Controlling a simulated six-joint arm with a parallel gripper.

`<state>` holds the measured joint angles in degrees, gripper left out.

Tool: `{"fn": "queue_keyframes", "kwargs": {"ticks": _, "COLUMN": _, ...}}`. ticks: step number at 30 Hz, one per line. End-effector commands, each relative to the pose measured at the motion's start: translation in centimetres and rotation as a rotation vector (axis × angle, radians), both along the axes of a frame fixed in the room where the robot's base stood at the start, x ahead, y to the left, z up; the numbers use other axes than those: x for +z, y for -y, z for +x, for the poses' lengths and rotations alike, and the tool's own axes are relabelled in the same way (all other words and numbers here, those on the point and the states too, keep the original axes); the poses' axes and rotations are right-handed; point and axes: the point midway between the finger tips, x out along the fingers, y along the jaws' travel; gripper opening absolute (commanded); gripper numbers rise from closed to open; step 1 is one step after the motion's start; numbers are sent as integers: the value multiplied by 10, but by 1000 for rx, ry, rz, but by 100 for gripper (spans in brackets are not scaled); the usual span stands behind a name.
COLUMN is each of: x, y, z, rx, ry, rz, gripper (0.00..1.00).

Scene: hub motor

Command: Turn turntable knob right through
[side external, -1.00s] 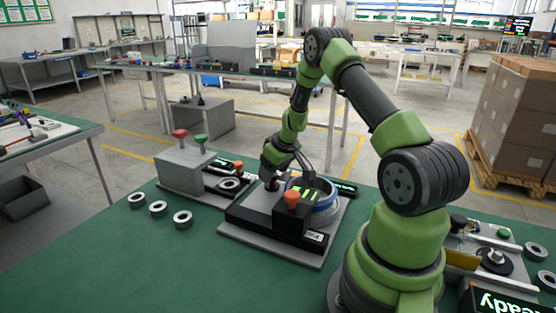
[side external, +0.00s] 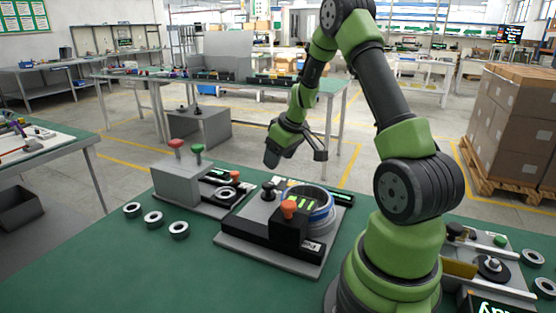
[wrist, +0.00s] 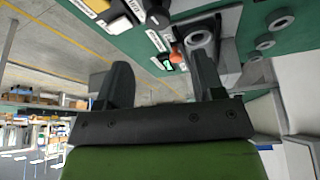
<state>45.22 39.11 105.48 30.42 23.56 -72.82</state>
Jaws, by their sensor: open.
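The turntable unit (side external: 228,240) stands mid-bench on a grey plate. It has a round blue-and-white ring (side external: 325,212) with lit green bars, an orange knob (side external: 289,208) at its front and a small black knob (side external: 268,190) to the left. I cannot tell which knob is the turntable knob. My gripper hangs in the air above and behind the unit, touching nothing in the side view. In the wrist view the two dark fingers of my gripper (wrist: 162,72) are apart, with nothing between them.
A grey box with a red knob (side external: 175,144) and a green knob (side external: 197,149) stands left of the unit. Several loose metal rings (side external: 153,219) lie on the green bench at left. A stack of cartons (side external: 513,120) stands on a pallet at right.

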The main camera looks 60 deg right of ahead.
Motion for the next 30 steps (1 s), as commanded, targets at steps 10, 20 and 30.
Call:
{"fn": "queue_keyframes", "kwargs": {"ticks": 10, "x": -12, "y": -38, "z": 29, "rx": 857, "ry": -308, "rz": -193, "gripper": 62}}
{"fn": "queue_keyframes", "kwargs": {"ticks": 20, "x": -2, "y": -32, "z": 46, "rx": 1419, "ry": -685, "rz": -437, "gripper": 62}}
{"fn": "queue_keyframes", "kwargs": {"ticks": 30, "x": -33, "y": -16, "z": 45, "rx": 1460, "ry": -726, "rz": -459, "gripper": 62}}
